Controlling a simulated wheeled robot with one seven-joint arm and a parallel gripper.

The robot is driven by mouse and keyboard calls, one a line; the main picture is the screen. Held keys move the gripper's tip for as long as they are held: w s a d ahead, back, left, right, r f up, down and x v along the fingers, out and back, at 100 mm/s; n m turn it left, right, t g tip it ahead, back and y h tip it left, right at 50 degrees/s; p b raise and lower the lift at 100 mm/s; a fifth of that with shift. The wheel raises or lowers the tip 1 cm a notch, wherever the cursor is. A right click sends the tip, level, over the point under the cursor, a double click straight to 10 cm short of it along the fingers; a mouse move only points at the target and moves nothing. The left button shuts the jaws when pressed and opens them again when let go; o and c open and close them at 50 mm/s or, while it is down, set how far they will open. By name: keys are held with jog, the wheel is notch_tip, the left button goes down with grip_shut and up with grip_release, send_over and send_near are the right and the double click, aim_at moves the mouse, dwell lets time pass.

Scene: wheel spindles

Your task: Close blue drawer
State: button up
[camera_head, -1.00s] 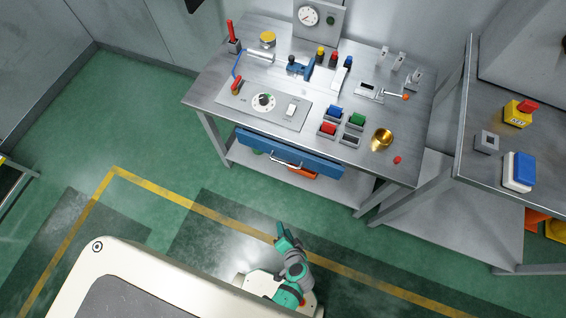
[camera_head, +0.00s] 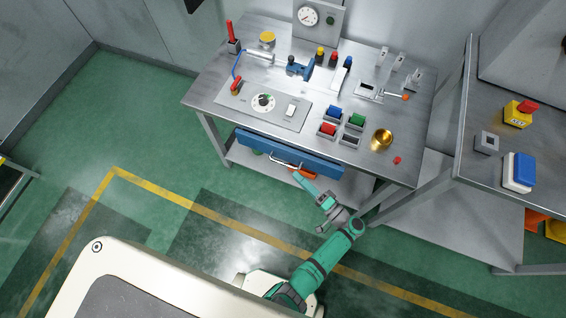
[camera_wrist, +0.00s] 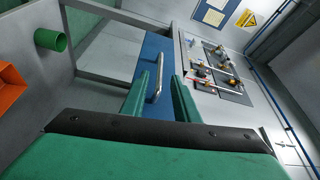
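The blue drawer (camera_head: 259,143) is under the front edge of the steel workbench, with a silver bar handle (camera_head: 284,162) on its front. I cannot tell how far it is pulled out. In the wrist view, the blue drawer front (camera_wrist: 152,50) and its handle (camera_wrist: 159,82) show between and beyond the fingers. My gripper (camera_head: 299,177) is near the handle, on the robot's side of the drawer. In the wrist view, my gripper (camera_wrist: 161,77) has its two green fingers apart with nothing held. Contact with the handle cannot be told.
A second bench (camera_head: 480,180) stands at right.

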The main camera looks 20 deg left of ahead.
aim_at(283, 163)
jog(key=x, duration=0.9)
grip_shut()
